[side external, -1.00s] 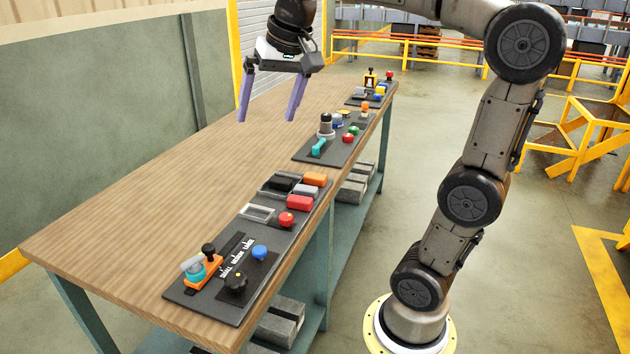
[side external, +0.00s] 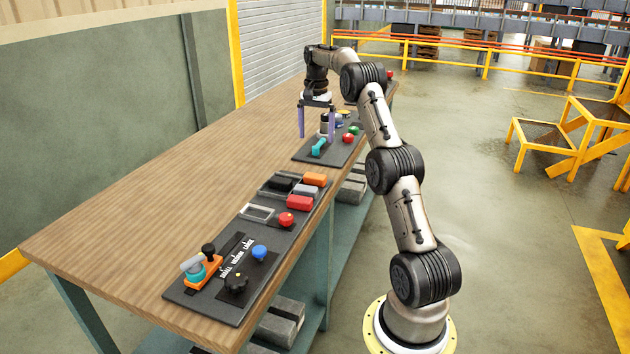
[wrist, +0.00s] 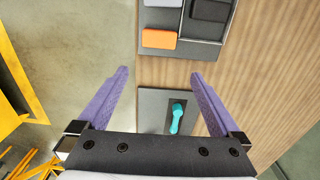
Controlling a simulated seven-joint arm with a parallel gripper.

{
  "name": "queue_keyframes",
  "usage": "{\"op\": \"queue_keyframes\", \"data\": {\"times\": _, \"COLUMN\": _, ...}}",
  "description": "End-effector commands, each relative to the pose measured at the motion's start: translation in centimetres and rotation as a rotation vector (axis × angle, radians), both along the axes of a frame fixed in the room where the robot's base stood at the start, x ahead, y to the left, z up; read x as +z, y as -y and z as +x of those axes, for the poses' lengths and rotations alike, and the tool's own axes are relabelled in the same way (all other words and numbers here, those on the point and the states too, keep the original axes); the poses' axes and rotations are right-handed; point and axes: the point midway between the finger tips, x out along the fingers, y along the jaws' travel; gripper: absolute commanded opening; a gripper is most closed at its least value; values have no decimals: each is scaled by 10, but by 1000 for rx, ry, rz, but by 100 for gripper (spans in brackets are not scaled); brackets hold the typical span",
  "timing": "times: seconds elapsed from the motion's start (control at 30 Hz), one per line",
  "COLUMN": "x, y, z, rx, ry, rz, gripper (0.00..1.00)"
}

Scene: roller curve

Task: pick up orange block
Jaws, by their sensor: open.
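The orange block (side external: 315,180) lies at the back right corner of the near dark panel, beside the black and grey blocks. It also shows in the wrist view (wrist: 160,39), at the top, ahead of the fingers. My gripper (side external: 317,137) is open, with its two purple fingers pointing down over the middle panel, behind the orange block and apart from it. In the wrist view my gripper (wrist: 160,76) has empty space between its spread fingers, and a turquoise handle shows below that gap.
The near panel (side external: 225,300) also holds a red block (side external: 300,203), a red button (side external: 286,219), a blue knob (side external: 260,252) and an orange-based lever. The turquoise handle (side external: 319,147) stands on the middle panel near my fingers. The table's left side (side external: 150,215) is clear.

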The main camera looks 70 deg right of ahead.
Motion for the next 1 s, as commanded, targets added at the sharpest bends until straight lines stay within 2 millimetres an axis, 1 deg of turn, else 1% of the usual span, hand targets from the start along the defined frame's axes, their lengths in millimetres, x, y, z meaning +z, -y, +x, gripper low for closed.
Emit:
{"op": "queue_keyframes", "data": {"times": 0.07, "x": -6, "y": 0, "z": -2, "rx": -3, "ry": 0, "rz": 1, "gripper": 100}}
{"op": "queue_keyframes", "data": {"times": 0.17, "x": -23, "y": 0, "z": -2, "rx": -2, "ry": -1, "rz": 1, "gripper": 100}}
{"op": "queue_keyframes", "data": {"times": 0.3, "x": -50, "y": -1, "z": -2, "rx": -1, "ry": -1, "rz": 1, "gripper": 100}}
{"op": "queue_keyframes", "data": {"times": 0.4, "x": -66, "y": -1, "z": -1, "rx": -1, "ry": 0, "rz": -1, "gripper": 100}}
{"op": "queue_keyframes", "data": {"times": 0.5, "x": -76, "y": -1, "z": -1, "rx": -1, "ry": 1, "rz": -2, "gripper": 100}}
{"op": "queue_keyframes", "data": {"times": 0.67, "x": -85, "y": -2, "z": -2, "rx": 0, "ry": 2, "rz": -2, "gripper": 100}}
{"op": "queue_keyframes", "data": {"times": 0.87, "x": -111, "y": -9, "z": -4, "rx": 0, "ry": -1, "rz": 1, "gripper": 100}}
{"op": "queue_keyframes", "data": {"times": 1.0, "x": -128, "y": -8, "z": -4, "rx": 0, "ry": 1, "rz": -1, "gripper": 100}}
